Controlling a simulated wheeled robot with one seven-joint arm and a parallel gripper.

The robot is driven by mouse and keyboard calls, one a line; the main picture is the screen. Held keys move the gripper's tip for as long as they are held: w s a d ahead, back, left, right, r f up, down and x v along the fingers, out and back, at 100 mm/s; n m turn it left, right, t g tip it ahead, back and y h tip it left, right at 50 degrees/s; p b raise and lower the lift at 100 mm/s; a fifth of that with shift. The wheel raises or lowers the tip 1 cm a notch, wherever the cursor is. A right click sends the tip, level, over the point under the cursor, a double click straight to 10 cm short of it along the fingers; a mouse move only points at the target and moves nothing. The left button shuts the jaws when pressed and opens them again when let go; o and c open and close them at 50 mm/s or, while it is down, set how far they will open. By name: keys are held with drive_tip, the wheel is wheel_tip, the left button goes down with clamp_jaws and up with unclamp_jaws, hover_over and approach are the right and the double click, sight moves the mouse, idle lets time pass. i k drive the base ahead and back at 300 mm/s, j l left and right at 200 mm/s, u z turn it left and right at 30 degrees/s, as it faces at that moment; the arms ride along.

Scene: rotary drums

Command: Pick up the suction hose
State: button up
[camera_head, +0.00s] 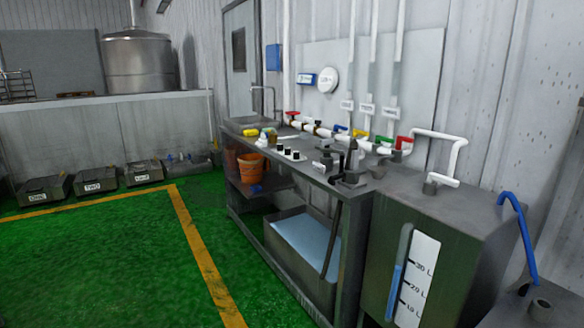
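I cannot tell for sure which thing is the suction hose. A thin dark hose (333,240) hangs from the dark fittings (350,175) on the near end of the bench and runs down over its front. Its lower end reaches the grey tub (284,262) of pale blue liquid on the low shelf. A bent blue tube (525,235) stands at the far right, its hooked top by the right edge of the grey tank (440,245). Its lower end goes down beside that tank. My gripper is not in view.
The tank has a level scale (417,280) on its front. An orange bucket (250,167) stands on the bench's shelf. Pipes with coloured valves (360,135) run along the wall. Labelled bins (100,180) line the far wall. The green floor (110,260) at left is clear.

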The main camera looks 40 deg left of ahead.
sight(355, 170)
drive_tip(key=u, duration=1.15)
